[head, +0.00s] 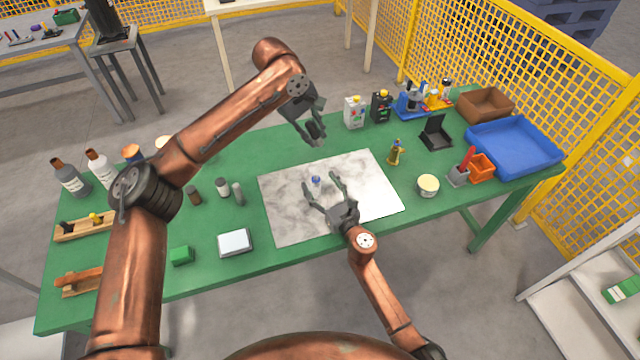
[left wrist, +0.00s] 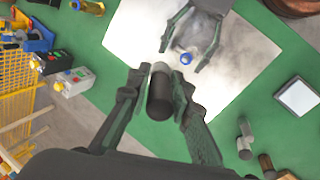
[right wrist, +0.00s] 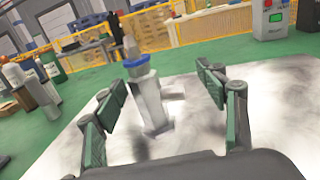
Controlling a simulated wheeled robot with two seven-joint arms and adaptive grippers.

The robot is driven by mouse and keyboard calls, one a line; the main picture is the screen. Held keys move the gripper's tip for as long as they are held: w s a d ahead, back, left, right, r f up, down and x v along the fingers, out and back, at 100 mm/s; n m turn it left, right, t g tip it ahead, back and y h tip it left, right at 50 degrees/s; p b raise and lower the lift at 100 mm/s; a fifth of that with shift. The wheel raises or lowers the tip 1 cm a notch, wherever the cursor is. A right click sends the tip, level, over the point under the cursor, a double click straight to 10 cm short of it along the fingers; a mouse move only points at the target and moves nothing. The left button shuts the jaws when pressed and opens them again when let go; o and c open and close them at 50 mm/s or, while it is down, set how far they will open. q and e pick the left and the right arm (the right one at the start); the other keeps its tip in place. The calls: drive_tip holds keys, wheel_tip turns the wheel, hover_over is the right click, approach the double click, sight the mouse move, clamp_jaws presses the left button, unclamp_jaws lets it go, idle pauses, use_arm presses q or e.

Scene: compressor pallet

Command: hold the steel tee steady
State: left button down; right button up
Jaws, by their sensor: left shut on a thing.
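The steel tee (right wrist: 150,100) is a silver upright piece with a side branch and a blue ring near its top. It stands on the grey metal plate (head: 285,215). In the head view only its small top (head: 316,182) shows clearly. My right gripper (head: 321,188) is open, its fingers on either side of the tee with gaps to both. My left gripper (head: 313,132) is above the plate's far edge, shut on a dark cylinder (left wrist: 160,97) with a grey end. The cylinder is held apart from the tee.
A small brass-coloured bottle (head: 395,152) and a yellow-topped tin (head: 428,185) stand right of the plate. A white-topped box (head: 234,242) and small cylinders (head: 222,187) are at left. A blue tray (head: 515,148) lies at the right end.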

drive_tip(key=c, duration=1.5)
drive_tip(key=shift+c, duration=0.9)
drive_tip(key=o, duration=1.7)
